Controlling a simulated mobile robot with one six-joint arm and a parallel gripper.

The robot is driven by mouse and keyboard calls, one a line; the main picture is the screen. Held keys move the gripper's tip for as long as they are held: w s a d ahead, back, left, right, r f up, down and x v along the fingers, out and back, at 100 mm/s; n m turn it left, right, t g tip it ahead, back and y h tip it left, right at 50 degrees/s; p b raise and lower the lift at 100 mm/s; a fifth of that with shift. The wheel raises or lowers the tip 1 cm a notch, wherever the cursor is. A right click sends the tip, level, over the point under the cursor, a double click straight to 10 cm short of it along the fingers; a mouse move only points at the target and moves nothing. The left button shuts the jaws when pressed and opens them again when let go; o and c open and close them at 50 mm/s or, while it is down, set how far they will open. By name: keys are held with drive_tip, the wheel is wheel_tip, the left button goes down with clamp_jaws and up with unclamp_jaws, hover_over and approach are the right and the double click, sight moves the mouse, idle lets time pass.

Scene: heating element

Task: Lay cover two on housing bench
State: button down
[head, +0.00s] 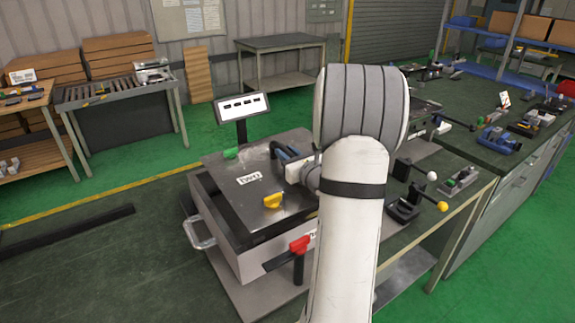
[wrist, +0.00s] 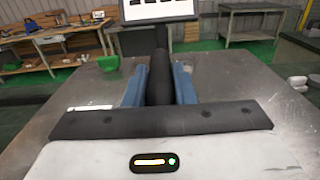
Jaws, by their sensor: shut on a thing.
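Cover two (head: 262,178) is a flat metal plate with a label reading TWO, a green knob and a yellow knob. It is over a pale grey box-shaped housing (head: 258,258) with a dark rim; I cannot tell whether it touches. My gripper (head: 280,155) is at the plate's middle, partly hidden by my arm. In the wrist view its blue fingers (wrist: 159,84) are shut on the cover's upright black handle (wrist: 160,72), with the plate (wrist: 245,95) spread beneath. My arm hides the cover's right side. I cannot tell which bench is the housing bench.
A small display (head: 240,106) stands behind the cover. A red-topped clamp (head: 300,245) stands at the front. A green-topped workbench (head: 470,145) with several tools is at the right. A bare grey table (head: 282,42) and a roller table (head: 120,90) stand behind.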

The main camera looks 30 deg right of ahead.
drive_tip(key=shift+f, duration=1.7)
drive_tip(key=shift+f+b, duration=0.2)
drive_tip(key=shift+b, duration=0.1)
drive_tip(key=c, duration=1.2)
unclamp_jaws()
drive_tip(key=shift+s+p, duration=0.15)
drive_tip(key=shift+p, duration=0.4)
